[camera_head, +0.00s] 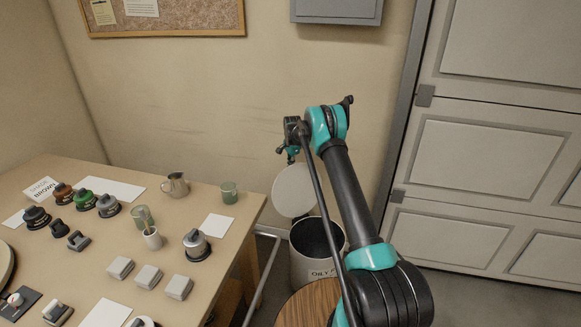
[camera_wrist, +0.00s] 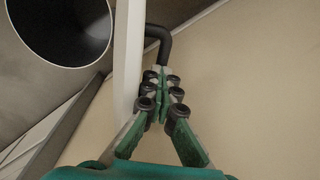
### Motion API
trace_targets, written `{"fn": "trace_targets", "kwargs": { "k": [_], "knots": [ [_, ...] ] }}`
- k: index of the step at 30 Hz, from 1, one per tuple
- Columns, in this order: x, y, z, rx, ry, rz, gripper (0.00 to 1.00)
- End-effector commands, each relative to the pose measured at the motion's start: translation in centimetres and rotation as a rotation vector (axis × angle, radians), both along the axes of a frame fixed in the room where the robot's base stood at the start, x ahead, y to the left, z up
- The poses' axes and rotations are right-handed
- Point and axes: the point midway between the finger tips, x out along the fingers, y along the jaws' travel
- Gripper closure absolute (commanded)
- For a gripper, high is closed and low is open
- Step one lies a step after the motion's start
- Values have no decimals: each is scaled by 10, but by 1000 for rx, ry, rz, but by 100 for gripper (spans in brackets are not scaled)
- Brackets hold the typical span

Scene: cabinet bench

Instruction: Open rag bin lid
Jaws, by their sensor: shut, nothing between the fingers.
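The rag bin (camera_head: 304,268) is a pale cylinder with dark lettering, standing on the floor right of the table. Its round pale lid (camera_head: 295,190) stands raised at the back of the rim, so the dark inside shows. My gripper (camera_head: 291,157) is just above the lid's top edge in the head view. In the wrist view the lid (camera_wrist: 128,55) is seen nearly edge-on, with a bent black handle (camera_wrist: 158,31) on its side. There my gripper (camera_wrist: 162,85) is shut and empty, its tips close to the handle's end; I cannot tell if they touch. The bin's open mouth (camera_wrist: 65,25) is at upper left.
A table (camera_head: 205,295) on the left holds cups, a metal pitcher (camera_head: 175,185), sanders and blocks. A round wooden top (camera_head: 305,308) stands in front of the bin. The wall is close behind the lid, and a panelled door (camera_head: 480,150) is to the right.

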Motion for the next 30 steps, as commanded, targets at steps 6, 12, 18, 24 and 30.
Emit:
{"fn": "trace_targets", "kwargs": {
  "k": [6,12,18,24,30],
  "knots": [
    [4,8,-19,13,-23,2,100],
    [4,7,-19,11,-22,2,100],
    [4,6,-19,10,-23,2,79],
    [4,7,-19,11,-22,4,68],
    [4,8,-19,12,-22,4,68]
  ]
}}
